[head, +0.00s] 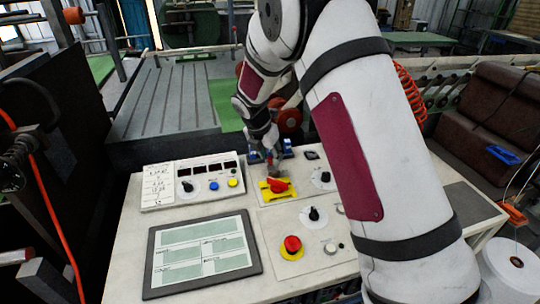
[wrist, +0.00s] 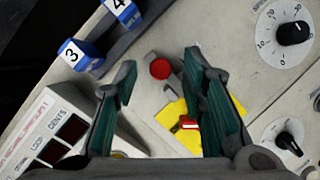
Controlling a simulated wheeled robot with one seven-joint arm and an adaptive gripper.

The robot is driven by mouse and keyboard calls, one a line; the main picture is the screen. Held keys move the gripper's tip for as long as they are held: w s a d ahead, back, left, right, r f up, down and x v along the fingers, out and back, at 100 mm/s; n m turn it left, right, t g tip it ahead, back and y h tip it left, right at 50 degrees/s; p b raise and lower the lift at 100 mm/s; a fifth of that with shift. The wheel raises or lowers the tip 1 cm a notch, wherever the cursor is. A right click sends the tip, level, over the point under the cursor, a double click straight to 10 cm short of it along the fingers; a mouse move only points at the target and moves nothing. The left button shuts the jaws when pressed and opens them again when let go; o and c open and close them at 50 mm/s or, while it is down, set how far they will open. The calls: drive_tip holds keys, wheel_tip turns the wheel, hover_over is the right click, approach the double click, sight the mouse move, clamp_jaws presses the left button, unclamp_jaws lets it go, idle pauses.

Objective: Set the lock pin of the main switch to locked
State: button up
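The main switch shows in the head view as a red handle (head: 278,186) on a yellow plate (head: 265,194) on the console. In the wrist view the yellow plate (wrist: 172,124) lies partly behind my right finger, with a small red part (wrist: 188,123) showing beside that finger. A round red knob (wrist: 160,68) lies between the fingertips in the picture, off the plate; it may be the lock pin's head, but I cannot tell. My gripper (wrist: 160,65) is open and empty, above the switch; it also shows in the head view (head: 271,168). The pin's position is unclear.
A red emergency button (head: 292,244) on yellow and black dials (wrist: 293,33) sit near the switch. A control box (head: 190,184) stands to the left, with a tablet-like screen (head: 203,254) in front. Blue numbered blocks (wrist: 80,55) stand behind the switch.

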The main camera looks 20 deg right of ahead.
sight(272, 172)
drive_tip(key=shift+w+d+f, duration=0.1)
drive_tip(key=shift+f, duration=0.15)
clamp_jaws()
drive_tip(key=shift+s+r+p, duration=0.1)
drive_tip(key=shift+s+p, duration=0.65)
drive_tip(key=shift+s, duration=0.95)
unclamp_jaws()
